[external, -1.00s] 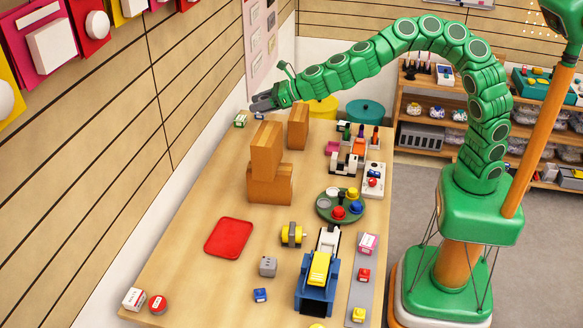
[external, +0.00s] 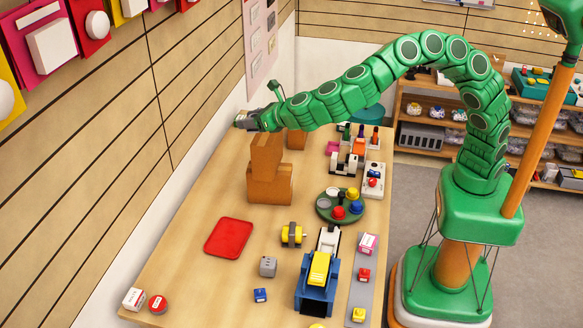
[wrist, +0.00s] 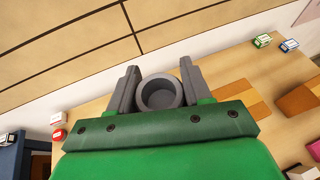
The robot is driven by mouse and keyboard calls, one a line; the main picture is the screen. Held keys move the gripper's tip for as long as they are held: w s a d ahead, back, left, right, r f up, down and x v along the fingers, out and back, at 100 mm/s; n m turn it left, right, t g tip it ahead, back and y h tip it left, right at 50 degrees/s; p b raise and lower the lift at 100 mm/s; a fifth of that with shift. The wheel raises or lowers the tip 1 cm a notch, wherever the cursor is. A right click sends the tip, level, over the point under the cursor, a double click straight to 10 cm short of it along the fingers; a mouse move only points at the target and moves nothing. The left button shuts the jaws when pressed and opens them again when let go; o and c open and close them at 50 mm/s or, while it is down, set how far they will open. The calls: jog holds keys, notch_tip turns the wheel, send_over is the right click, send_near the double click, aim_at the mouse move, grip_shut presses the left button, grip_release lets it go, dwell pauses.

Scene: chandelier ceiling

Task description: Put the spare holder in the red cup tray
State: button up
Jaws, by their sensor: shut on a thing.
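My gripper (wrist: 160,74) is shut on a grey round hollow holder (wrist: 158,94), which sits between the two grey fingers in the wrist view. In the external view my gripper (external: 243,121) is at the far left part of the table, close to the wall, and the holder there is too small to make out clearly. The red tray (external: 229,238) lies flat and empty on the table, nearer the camera and well away from my gripper. I do not see the tray in the wrist view.
A tall stack of wooden blocks (external: 268,183) stands between my gripper and the tray. A round green tray (external: 321,209) with coloured cups and a blue machine (external: 314,290) are to the right. The wooden wall (external: 190,60) runs along the table's left edge.

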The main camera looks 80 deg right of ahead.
jog(key=s+a+m+g+h, duration=0.2)
jog(key=s+a+m+h, duration=0.1)
jog(key=s+a, duration=0.35)
jog(key=m+h, duration=0.1)
send_over(235, 237)
jog(key=shift+s+d+f, duration=0.1)
jog(key=shift+f, duration=6.65)
jog(key=shift+s+d+f, duration=0.1)
jog(key=shift+f, duration=6.65)
jog(key=shift+w+f, duration=0.1)
jog(key=shift+w+f, duration=0.15)
jog(key=shift+f, duration=0.05)
jog(key=shift+a+f, duration=0.15)
jog(key=shift+f, duration=1.45)
jog(key=shift+f, duration=0.6)
